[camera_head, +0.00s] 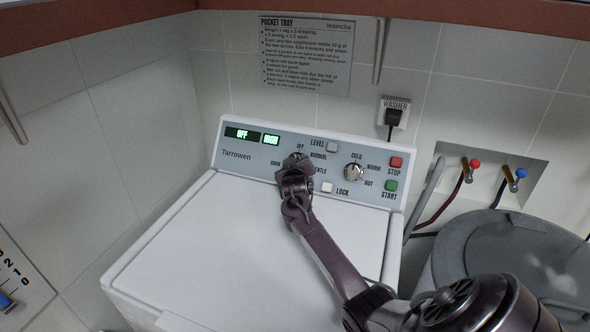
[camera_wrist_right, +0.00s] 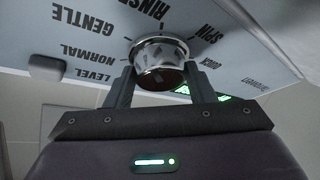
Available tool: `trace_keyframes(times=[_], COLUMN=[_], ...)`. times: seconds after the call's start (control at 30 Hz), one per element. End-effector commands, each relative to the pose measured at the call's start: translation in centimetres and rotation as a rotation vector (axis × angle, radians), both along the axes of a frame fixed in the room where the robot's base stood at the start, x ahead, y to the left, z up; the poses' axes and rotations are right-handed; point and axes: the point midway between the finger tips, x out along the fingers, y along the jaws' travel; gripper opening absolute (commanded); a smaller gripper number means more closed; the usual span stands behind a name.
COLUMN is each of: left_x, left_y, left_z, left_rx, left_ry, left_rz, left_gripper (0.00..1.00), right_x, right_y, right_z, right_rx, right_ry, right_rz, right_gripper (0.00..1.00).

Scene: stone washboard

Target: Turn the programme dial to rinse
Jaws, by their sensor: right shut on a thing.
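The programme dial (camera_wrist_right: 160,53) is a round chrome knob on the washer's blue-grey panel. In the right wrist view my right gripper (camera_wrist_right: 159,76) has one finger on each side of it and is shut on it. RINSE, GENTLE, NORMAL and SPIN are printed around it. I cannot tell which word the dial points to. In the head view my right gripper (camera_head: 297,166) covers most of the dial and some labels. The left display (camera_head: 242,134) reads OFF and the smaller one (camera_head: 271,139) reads HIGH. My left gripper is not in view.
A second chrome dial (camera_head: 354,172), for temperature, sits to the right. Beyond it are the red STOP button (camera_head: 396,162) and green START button (camera_head: 391,185). The LEVEL button (camera_head: 332,147) and LOCK button (camera_head: 327,187) are close to my gripper.

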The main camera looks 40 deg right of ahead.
Motion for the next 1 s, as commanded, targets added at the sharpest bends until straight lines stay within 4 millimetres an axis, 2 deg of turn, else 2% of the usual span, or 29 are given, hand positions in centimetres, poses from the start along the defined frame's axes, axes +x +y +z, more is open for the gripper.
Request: trace_keyframes(times=[0.03,0.3,0.97,1.0], left_x=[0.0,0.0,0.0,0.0], left_y=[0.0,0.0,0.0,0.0], left_z=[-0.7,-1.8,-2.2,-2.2], left_rx=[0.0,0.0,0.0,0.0], left_ry=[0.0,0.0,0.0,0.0], left_rz=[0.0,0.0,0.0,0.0], left_gripper=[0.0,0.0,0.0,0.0], right_x=[0.1,0.1,0.1,0.1], right_y=[0.2,0.2,0.2,0.2], right_z=[-0.6,-0.5,-0.3,-0.3], right_rx=[0.018,0.064,0.081,0.082], right_ry=[-0.02,-0.109,-0.145,-0.145], right_rz=[-0.019,-0.096,-0.127,-0.126], right_gripper=[0.26,0.26,0.26,0.54])
